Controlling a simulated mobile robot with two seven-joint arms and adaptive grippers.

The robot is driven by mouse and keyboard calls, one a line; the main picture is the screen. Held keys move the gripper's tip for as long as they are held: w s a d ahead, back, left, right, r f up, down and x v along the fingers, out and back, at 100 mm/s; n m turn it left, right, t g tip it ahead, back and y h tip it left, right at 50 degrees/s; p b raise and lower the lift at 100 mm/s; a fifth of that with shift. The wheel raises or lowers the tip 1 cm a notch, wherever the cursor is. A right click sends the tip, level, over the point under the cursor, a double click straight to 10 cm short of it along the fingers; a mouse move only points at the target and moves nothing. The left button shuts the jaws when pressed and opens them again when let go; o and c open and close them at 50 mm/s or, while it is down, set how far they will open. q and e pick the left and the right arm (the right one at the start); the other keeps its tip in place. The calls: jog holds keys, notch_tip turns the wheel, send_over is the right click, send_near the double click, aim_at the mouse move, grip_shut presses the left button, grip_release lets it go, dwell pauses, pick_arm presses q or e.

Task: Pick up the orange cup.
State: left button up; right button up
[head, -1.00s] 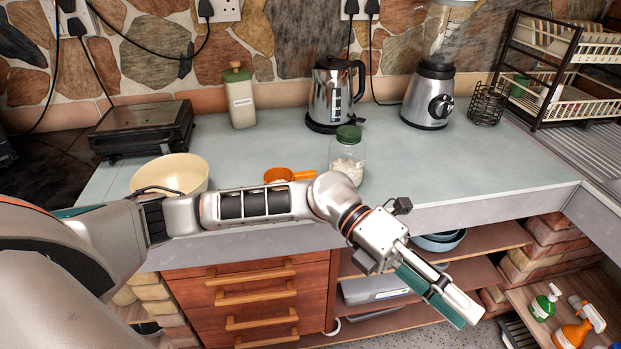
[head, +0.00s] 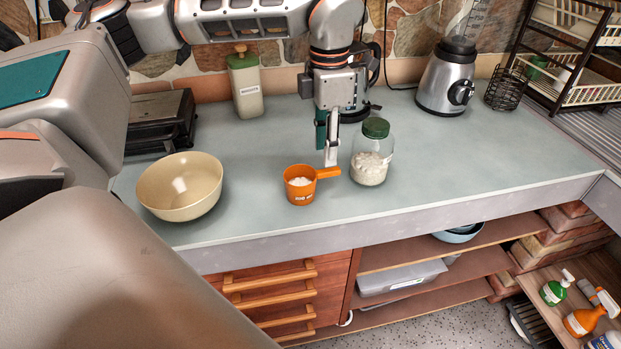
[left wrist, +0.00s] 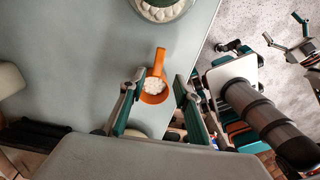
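The orange cup (head: 300,192) stands upright on the counter with white contents in it. Its handle points right, toward the jar. My left gripper (head: 326,157) points down just behind the handle, between the cup and the glass jar. In the left wrist view the cup (left wrist: 155,98) shows between the two spread fingers of my left gripper (left wrist: 158,82), beyond their tips. The gripper is open and empty. My right gripper (left wrist: 281,26) appears small at the top right of the left wrist view, its fingers spread, away from the counter.
A glass jar (head: 370,165) with a green lid stands close right of the handle. A cream bowl (head: 180,190) is to the left. A canister (head: 246,88), a kettle partly hidden by my arm and a blender (head: 446,85) stand behind. The counter's right part (head: 490,145) is clear.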

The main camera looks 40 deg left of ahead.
aim_at(325, 171)
pick_arm(q)
jog(key=shift+a+f, duration=0.2)
jog(key=shift+w+d+f, duration=0.1)
jog(key=shift+w+f, duration=0.05)
jog(key=shift+f, duration=3.45)
grip_shut()
